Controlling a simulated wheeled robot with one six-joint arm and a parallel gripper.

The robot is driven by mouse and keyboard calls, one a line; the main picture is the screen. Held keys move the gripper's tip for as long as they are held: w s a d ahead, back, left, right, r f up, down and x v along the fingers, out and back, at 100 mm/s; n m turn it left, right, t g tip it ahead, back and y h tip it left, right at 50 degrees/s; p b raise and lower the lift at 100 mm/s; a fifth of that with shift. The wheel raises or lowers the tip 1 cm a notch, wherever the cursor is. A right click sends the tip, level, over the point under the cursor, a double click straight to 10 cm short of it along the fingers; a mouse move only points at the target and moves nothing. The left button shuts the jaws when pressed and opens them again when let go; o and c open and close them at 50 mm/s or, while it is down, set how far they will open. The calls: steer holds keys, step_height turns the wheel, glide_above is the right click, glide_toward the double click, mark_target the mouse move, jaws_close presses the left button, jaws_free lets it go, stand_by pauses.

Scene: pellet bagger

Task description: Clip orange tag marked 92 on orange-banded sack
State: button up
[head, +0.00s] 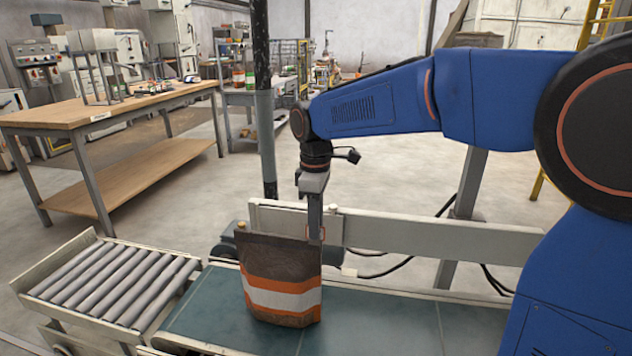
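The orange-banded sack (281,272) is dark brown with orange and white bands. It stands upright on the green conveyor belt. My gripper (315,228) points straight down at the sack's top right corner.
The conveyor belt (380,327) is clear to the right of the sack. A pale side rail (430,236) runs behind it. A roller table (110,284) stands at the left. A wooden workbench (110,108) and a dark post (264,100) are farther back.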

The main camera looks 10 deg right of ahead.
step_height(320, 180, up, 16)
steer(key=shift+f, duration=0.2)
steer(key=shift+s+d, duration=0.1)
stand_by(0.3)
steer(key=s+d+f+m+t, duration=0.2)
steer(key=s+d+f+m, duration=0.5)
steer(key=s+d+f, duration=0.3)
steer(key=s+d+f+m+t, duration=0.2)
steer(key=s+d+f+m, duration=0.5)
steer(key=s, duration=0.9)
step_height(320, 180, down, 4)
steer(key=d, duration=0.2)
steer(key=shift+s+d+r+t, duration=0.2)
steer(key=shift+d+t, duration=0.15)
steer(key=shift+t, duration=0.05)
